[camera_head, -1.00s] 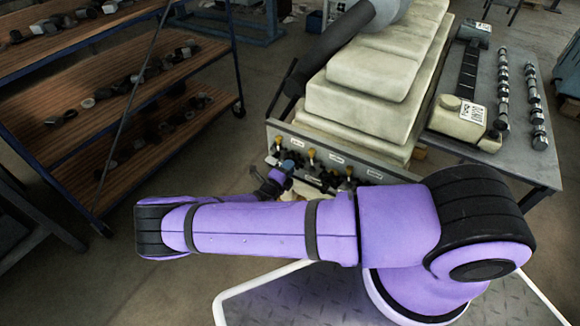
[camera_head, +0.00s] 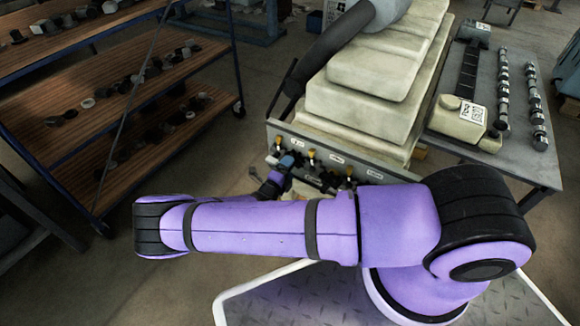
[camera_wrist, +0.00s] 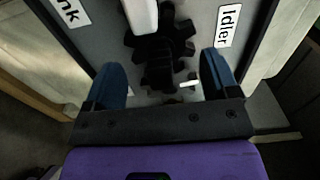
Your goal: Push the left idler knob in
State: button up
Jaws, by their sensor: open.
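In the wrist view, my gripper (camera_wrist: 162,63) is open, with its two blue fingers set wide apart. A black toothed part (camera_wrist: 158,48) lies between and beyond the fingers, with a pale rod above it. An "Idler" label (camera_wrist: 229,24) is on the panel at the right. In the head view, my gripper (camera_head: 287,161) is at the left part of the grey panel front (camera_head: 335,160). Yellow-tipped knobs stand along that panel, one at the left (camera_head: 278,142) and one to its right (camera_head: 311,154). I cannot tell which is the left idler knob, or whether the fingers touch anything.
Pale stepped engine block (camera_head: 370,65) rises behind the panel. A side table (camera_head: 510,165) with shafts and a beige container (camera_head: 458,118) stands at right. A wooden shelf rack (camera_head: 110,95) with loose parts is at left. Floor between rack and panel is clear.

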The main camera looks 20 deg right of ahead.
jog(key=v, duration=0.5)
jog(key=shift+s+a, duration=0.25)
jog(key=shift+a, duration=0.1)
jog(key=s+d+r+m+g+y, duration=0.2)
jog(key=r+m+g+y, duration=0.3)
jog(key=r+m, duration=1.15)
jog(key=s+d+r+m+g+y, duration=0.25)
jog(key=r+m+g, duration=0.65)
jog(key=r, duration=1.2)
jog(key=s+d+r+m+t+y, duration=0.2)
jog(key=s+r+m+y, duration=0.1)
jog(key=s+r+m, duration=0.3)
jog(key=s+d+r+m+t+y, duration=0.15)
jog(key=s+r+m, duration=0.25)
jog(key=r, duration=0.5)
jog(key=s+r+m+t+y, duration=0.2)
jog(key=s+r+m+t, duration=0.3)
jog(key=s, duration=0.8)
notch_tip(320, 180, up, 2)
jog(key=m, duration=0.2)
jog(key=shift+s+d+m+y, duration=0.15)
jog(key=shift+s+m+y, duration=0.15)
jog(key=shift+s+m, duration=0.1)
